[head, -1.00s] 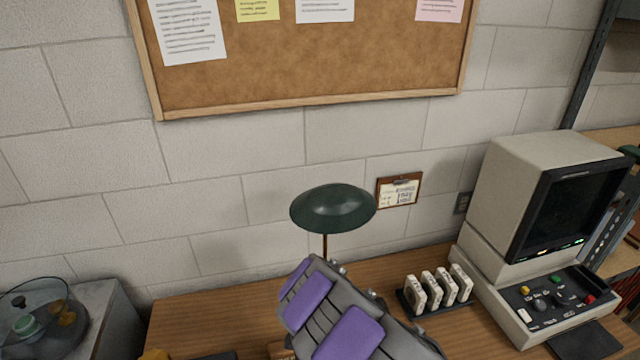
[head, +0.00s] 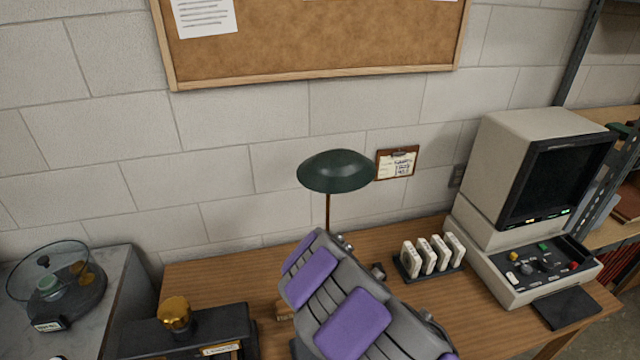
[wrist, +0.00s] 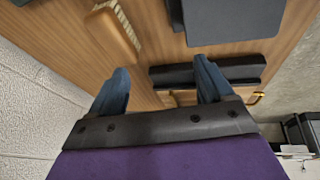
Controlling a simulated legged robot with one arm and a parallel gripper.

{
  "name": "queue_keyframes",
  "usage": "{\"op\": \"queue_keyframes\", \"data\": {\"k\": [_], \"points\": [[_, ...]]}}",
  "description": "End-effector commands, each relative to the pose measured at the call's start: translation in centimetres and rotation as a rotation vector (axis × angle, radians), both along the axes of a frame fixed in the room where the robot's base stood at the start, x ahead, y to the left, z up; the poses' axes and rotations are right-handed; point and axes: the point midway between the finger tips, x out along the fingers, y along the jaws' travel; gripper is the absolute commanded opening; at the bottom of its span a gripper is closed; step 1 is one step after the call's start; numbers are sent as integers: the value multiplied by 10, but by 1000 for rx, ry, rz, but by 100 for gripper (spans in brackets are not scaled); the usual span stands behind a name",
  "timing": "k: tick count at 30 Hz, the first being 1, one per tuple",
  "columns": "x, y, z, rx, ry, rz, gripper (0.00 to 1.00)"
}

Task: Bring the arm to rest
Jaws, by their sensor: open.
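My arm shows in the head view as grey links with purple pads, rising from the bottom edge in front of the desk (head: 220,271). My gripper (wrist: 160,84) shows in the wrist view with two blue-grey fingers apart and nothing between them. It is above the wooden desk top, and I cannot tell how high. In the head view the fingers cannot be made out. A wooden block with a pale bristly edge (wrist: 112,35) lies beyond the left finger, and a black object (wrist: 240,68) lies by the right finger.
A green lamp (head: 336,171) stands behind my arm. A rack of pale cartridges (head: 432,255) and a beige monitor unit (head: 535,185) stand to the right. A black box with a gold knob (head: 175,313) and a domed device (head: 55,290) are at left. A shelf stands far right.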

Motion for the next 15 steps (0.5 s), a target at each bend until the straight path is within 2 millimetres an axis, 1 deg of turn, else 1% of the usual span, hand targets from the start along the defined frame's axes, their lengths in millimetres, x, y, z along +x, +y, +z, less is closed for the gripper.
{"op": "queue_keyframes", "data": {"k": [4, 8, 11, 12, 14, 15], "points": [[31, -17, 27, -15, -105, -82, 80], [62, -42, 59, -34, -214, -184, 80], [89, -69, 97, -57, -329, -296, 80], [100, -83, 115, -72, -379, -353, 80], [113, -107, 147, -93, -457, -447, 80], [118, -125, 168, -109, -504, -515, 80]]}}
